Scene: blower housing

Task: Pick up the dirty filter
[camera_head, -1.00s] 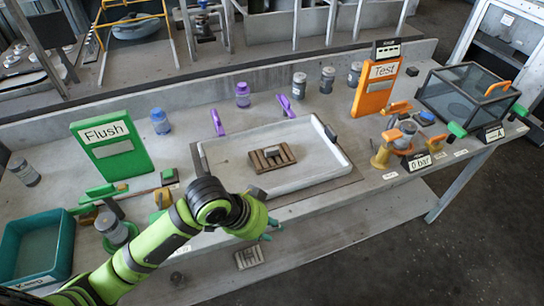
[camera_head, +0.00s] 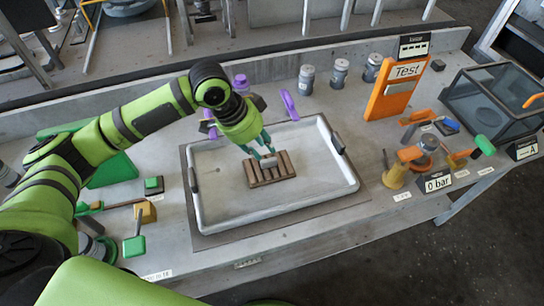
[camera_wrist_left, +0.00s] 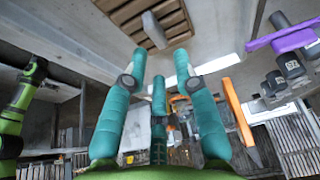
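A brown slatted filter (camera_head: 270,174) with a grey block-like handle on top lies in the white tray (camera_head: 340,192). I cannot read any mark that says it is dirty. My left gripper (camera_head: 259,149) reaches over the tray from behind the filter, with its teal fingers pointing down near the handle. In the left wrist view, the fingers (camera_wrist_left: 160,68) are spread with nothing between them. The filter (camera_wrist_left: 128,12) and its grey handle (camera_wrist_left: 154,30) show there beyond the fingertips, apart from them as far as I can tell. My right gripper is not in view.
Purple clamps (camera_head: 289,104) and several grey jars (camera_head: 340,73) stand behind the tray. To the right are the orange Test panel (camera_head: 397,88), an orange valve fixture (camera_head: 408,165) and a glass-sided box (camera_head: 495,100). My left arm covers much of the green panel (camera_head: 112,172).

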